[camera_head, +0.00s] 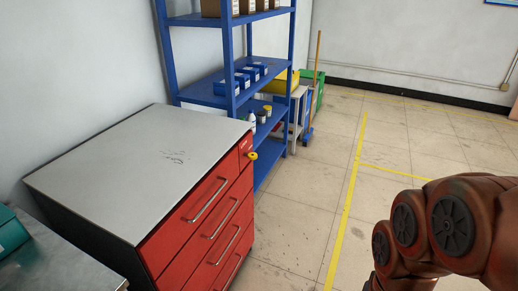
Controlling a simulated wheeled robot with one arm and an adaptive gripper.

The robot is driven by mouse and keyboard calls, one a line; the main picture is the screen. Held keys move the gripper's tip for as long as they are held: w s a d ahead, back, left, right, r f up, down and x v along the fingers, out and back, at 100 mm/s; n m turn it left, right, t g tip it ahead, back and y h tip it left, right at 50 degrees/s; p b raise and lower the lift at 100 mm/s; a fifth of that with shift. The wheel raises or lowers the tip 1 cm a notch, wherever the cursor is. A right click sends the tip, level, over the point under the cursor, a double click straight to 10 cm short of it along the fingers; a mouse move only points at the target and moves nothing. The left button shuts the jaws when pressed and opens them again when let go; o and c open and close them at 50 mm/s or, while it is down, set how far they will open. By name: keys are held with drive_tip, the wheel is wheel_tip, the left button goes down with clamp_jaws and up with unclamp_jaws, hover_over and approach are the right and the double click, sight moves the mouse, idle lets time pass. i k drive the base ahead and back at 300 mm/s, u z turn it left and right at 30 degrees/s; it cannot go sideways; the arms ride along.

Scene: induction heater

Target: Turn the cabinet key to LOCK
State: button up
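A red drawer cabinet (205,222) with a grey top (120,150) stands left of centre, its drawers facing right. A small yellow key or key tag (252,156) sticks out at the upper far corner of the cabinet front, on a narrow red panel (245,147). Its angle and any LOCK marking are too small to read. My gripper is not in view. Only reddish-brown links of my arm show at the lower right, well apart from the cabinet.
A blue shelf rack (215,95) with boxes and bottles stands just behind the cabinet. A teal case (10,232) lies on a grey surface at the lower left. The tiled floor (305,190) right of the cabinet is clear, with yellow lines (346,205).

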sight(253, 156)
drive_tip(key=u, duration=0.5)
drive_tip(key=i, duration=0.85)
drive_tip(key=u, duration=0.7)
